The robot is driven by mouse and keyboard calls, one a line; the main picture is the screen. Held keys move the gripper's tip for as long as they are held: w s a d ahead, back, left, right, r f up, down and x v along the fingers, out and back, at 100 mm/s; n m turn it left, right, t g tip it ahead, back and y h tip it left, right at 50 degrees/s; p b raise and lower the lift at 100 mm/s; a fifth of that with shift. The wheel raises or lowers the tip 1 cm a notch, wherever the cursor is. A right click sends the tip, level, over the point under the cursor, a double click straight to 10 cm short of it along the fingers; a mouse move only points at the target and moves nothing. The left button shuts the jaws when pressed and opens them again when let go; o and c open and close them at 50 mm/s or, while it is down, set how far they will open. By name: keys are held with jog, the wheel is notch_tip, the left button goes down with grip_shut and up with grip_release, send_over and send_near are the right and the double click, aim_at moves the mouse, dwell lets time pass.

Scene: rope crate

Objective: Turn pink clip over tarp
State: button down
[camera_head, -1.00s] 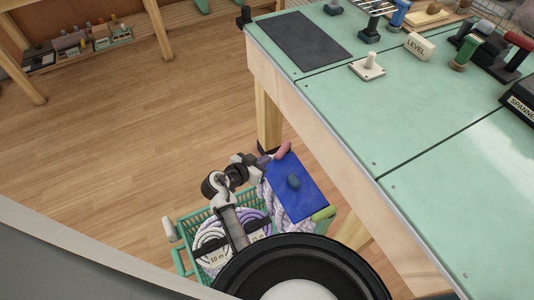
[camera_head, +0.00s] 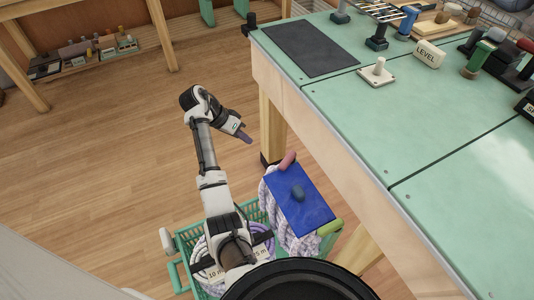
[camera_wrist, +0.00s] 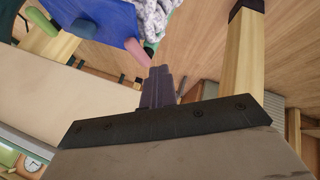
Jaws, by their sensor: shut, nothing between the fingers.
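The pink clip (camera_head: 287,160) is at the far edge of the blue tarp (camera_head: 312,205), near the table leg; it also shows in the wrist view (camera_wrist: 137,52). The tarp, with a dark blue knob-like piece (camera_head: 297,193) on it, lies over the right part of the green crate (camera_head: 185,240). A green clip (camera_head: 330,228) is at the tarp's near right edge. My gripper (camera_head: 247,138) is shut and empty, above the floor to the left of and beyond the pink clip, apart from it. In the wrist view the shut fingers (camera_wrist: 158,75) point toward the clip.
White and purple coiled rope (camera_head: 258,243) with labels lies in the crate's left part, partly behind my arm. The green-topped workbench (camera_head: 400,150) and its wooden leg (camera_head: 272,125) stand close on the right. Open floor (camera_head: 100,160) lies to the left.

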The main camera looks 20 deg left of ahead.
aim_at(287, 162)
jog(key=b+x, duration=0.2)
jog(key=x, duration=0.7)
jog(key=shift+d+f, duration=0.15)
jog(key=shift+f, duration=0.05)
jog(key=shift+s+d+f+p, duration=0.1)
jog(key=shift+s+d+p, duration=0.1)
jog(key=shift+d, duration=0.8)
jog(key=shift+s+d+f+p, duration=0.1)
jog(key=shift+s+d+p, duration=0.15)
jog(key=shift+d, duration=0.75)
